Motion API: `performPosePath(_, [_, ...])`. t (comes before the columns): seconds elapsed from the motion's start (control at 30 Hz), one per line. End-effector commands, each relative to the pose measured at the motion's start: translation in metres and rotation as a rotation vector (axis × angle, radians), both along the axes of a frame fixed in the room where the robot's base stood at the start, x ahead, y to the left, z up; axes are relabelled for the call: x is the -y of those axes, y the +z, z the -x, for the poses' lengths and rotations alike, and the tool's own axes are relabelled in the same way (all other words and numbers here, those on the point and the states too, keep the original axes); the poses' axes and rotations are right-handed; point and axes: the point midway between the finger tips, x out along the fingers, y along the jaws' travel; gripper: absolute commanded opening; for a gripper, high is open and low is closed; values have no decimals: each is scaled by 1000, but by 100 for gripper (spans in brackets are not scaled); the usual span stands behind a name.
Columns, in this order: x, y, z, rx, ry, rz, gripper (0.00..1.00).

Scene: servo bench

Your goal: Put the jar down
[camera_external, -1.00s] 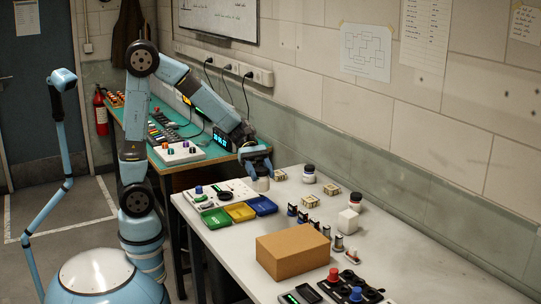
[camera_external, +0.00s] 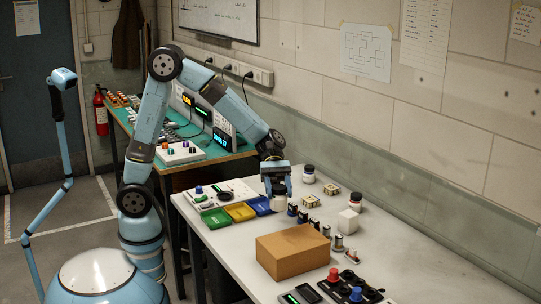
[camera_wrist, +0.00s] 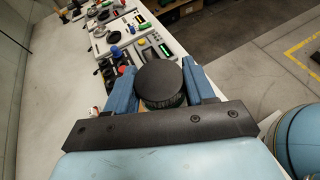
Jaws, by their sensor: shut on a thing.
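My gripper (camera_external: 277,181) is shut on a jar (camera_external: 278,203) and points down over the white bench. In the external view, the jar's pale body shows below the fingers, just right of the blue tray. In the wrist view, the jar's round black lid (camera_wrist: 160,80) sits upright between the two blue fingers of my gripper (camera_wrist: 161,88). The fingers hide the upper part of the jar in the external view. I cannot tell whether its base touches the bench (camera_external: 222,255).
Green, yellow and blue trays (camera_external: 239,213) lie left of the jar. Several small cylinders (camera_external: 303,217) stand close on its right. Two other dark-lidded jars (camera_external: 309,175) (camera_external: 355,202) stand farther back. A cardboard box (camera_external: 292,252) stands in front. The bench is clear left of the box.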

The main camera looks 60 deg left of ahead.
Motion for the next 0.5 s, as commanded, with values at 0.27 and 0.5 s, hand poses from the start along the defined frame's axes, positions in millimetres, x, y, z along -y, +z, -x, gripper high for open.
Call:
performPosePath(0.27, [22, -37, -27, -2, -1, -1, 18])
performPosePath(0.5, [32, -55, -40, -1, 0, 1, 18])
